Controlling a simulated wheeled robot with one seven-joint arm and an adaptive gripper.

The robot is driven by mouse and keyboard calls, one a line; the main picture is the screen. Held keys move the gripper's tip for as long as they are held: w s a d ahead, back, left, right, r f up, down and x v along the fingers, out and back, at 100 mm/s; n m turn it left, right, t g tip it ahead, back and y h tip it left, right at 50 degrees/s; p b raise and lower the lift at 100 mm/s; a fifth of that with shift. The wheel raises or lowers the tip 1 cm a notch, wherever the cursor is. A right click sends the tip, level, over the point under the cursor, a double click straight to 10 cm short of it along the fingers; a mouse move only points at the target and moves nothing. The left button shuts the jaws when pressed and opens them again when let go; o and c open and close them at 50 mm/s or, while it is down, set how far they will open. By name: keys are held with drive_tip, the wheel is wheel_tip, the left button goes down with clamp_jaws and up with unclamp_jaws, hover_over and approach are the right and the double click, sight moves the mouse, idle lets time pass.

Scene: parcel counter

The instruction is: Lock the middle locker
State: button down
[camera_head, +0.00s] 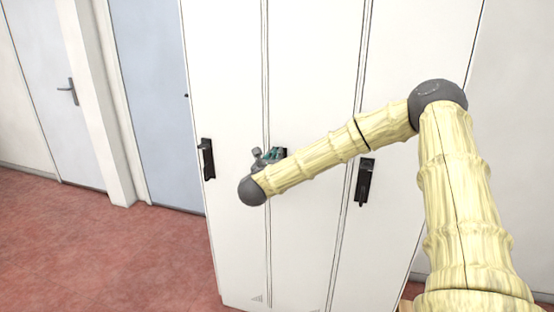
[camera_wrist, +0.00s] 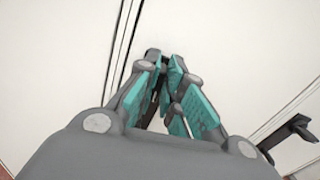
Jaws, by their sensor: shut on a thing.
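The middle locker (camera_head: 312,70) is a tall white door between two dark seams, and it looks closed. Its black handle (camera_head: 283,152) is near the left edge of the door and mostly hidden by my gripper (camera_head: 271,156). In the wrist view my gripper (camera_wrist: 167,78) has its teal-padded fingers drawn close together at the door. They are shut on the handle, of which only a little dark part shows beyond the fingertips. The exact turn of the handle cannot be told.
The left locker's black handle (camera_head: 207,158) and the right locker's black handle (camera_head: 365,182) stand out from their doors. The right one also shows in the wrist view (camera_wrist: 290,135). A blue door (camera_head: 155,100) is at left; the red floor (camera_head: 100,245) there is clear.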

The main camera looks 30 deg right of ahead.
drive_tip(key=shift+w+a+f+n+b, duration=0.2)
drive_tip(key=shift+n+b, duration=0.45)
drive_tip(key=shift+n, duration=2.15)
drive_tip(key=shift+w+a+f+n+b, duration=0.15)
drive_tip(key=shift+n+b, duration=0.55)
drive_tip(key=shift+n, duration=2.1)
drive_tip(key=shift+w+a+f+n+b, duration=0.2)
drive_tip(key=shift+n+b, duration=0.45)
drive_tip(key=shift+n, duration=2.15)
drive_tip(key=shift+s+d+f, duration=0.1)
drive_tip(key=shift+d, duration=0.05)
drive_tip(key=c, duration=1.5)
unclamp_jaws()
drive_tip(key=shift+c, duration=0.2)
drive_tip(key=v, duration=1.1)
drive_tip(key=shift+s+a, duration=0.25)
drive_tip(key=shift+a, duration=0.1)
